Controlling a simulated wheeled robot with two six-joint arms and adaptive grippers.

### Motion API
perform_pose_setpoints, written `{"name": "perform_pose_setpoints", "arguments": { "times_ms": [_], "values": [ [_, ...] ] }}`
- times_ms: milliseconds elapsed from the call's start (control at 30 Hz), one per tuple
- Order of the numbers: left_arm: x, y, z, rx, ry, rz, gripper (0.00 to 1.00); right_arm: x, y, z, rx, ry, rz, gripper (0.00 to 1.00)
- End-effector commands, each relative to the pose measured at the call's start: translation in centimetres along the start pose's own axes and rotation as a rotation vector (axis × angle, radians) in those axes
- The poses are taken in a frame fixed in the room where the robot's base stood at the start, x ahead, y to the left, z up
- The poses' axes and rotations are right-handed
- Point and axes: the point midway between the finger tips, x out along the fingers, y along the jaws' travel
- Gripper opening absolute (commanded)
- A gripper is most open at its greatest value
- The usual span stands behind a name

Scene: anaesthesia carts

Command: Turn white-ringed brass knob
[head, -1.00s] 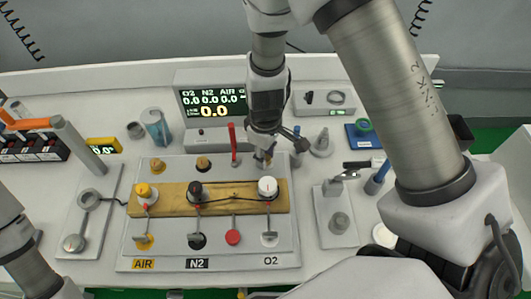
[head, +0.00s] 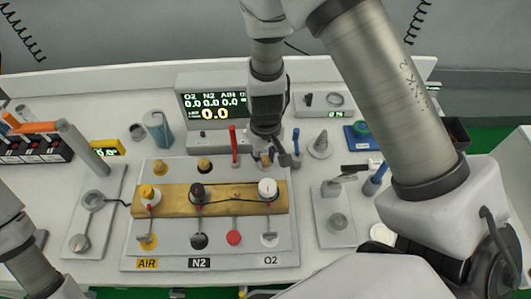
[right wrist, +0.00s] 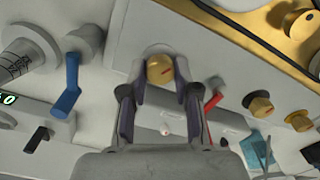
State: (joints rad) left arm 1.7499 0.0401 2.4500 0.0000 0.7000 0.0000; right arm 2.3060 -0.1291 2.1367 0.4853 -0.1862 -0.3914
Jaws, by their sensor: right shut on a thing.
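A brass knob (right wrist: 160,69) with a red mark on its face sits between the two fingers of my right gripper (right wrist: 161,97) in the right wrist view. The fingers are shut on its sides. A pale rim shows around the knob's far side; the fingers hide part of it. In the head view my right gripper (head: 266,150) points down at the knob at the back right of the panel, above the white O2 knob (head: 267,188). It largely hides the held knob there. My left gripper is out of the picture; only my left arm shows at the lower left.
Two other brass knobs (head: 160,167) (head: 204,164) stand along the panel's back row. A red lever (head: 233,142) stands just left of my right gripper, and a blue-handled lever (head: 297,143) just right. The display (head: 212,102) is close behind.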

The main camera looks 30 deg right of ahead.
Motion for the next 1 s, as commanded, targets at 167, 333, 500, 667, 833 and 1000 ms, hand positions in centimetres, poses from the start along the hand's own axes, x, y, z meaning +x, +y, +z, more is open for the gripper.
{"name": "perform_pose_setpoints", "arguments": {
  "times_ms": [167,333,500,667,833,1000],
  "values": [
    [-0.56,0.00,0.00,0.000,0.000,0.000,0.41,0.02,0.01,0.17,0.105,-0.005,0.000,0.00],
    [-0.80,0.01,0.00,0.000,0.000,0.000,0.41,0.09,0.01,0.19,0.170,-0.006,0.000,0.00],
    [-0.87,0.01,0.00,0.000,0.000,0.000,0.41,0.13,0.01,0.18,0.198,-0.006,0.000,0.00],
    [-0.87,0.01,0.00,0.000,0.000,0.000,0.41,0.15,0.01,0.17,0.204,-0.005,0.000,0.00],
    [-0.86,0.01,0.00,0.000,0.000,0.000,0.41,0.14,0.01,0.17,0.203,-0.005,0.000,0.00],
    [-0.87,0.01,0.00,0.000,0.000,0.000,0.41,0.11,0.01,0.12,0.202,-0.004,0.000,0.56]
  ]
}}
